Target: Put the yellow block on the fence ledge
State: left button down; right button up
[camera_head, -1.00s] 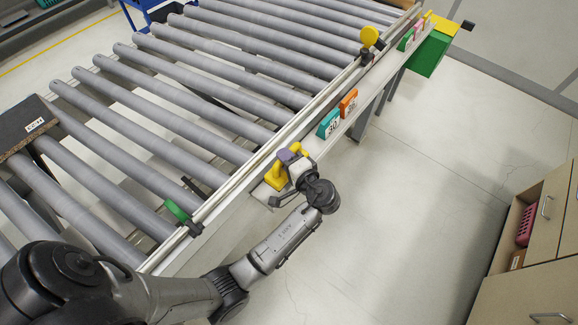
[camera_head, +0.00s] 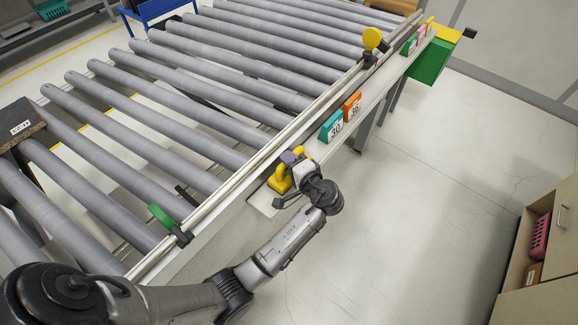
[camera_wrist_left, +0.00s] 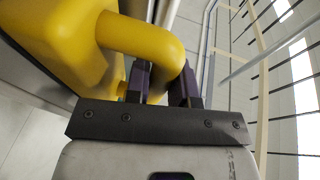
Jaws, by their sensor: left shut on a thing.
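The yellow block (camera_head: 280,181) has a looped handle and is at the near part of the fence ledge (camera_head: 262,203), a pale strip along the conveyor's side. My left gripper (camera_head: 294,157), with purple fingers, is shut on the block's handle. In the left wrist view the block (camera_wrist_left: 62,42) fills the upper left, and its handle passes between the fingers of my left gripper (camera_wrist_left: 162,88). I cannot tell whether the block's underside touches the ledge. My right gripper is in neither view.
A teal block marked 30 (camera_head: 332,127) and an orange block (camera_head: 351,106) stand farther along the ledge. Rollers (camera_head: 150,130) lie left; drawers (camera_head: 545,255) stand right.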

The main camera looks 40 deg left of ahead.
pick_arm(q)
jog(key=shift+f, duration=0.2)
jog(key=c, duration=1)
grip_release()
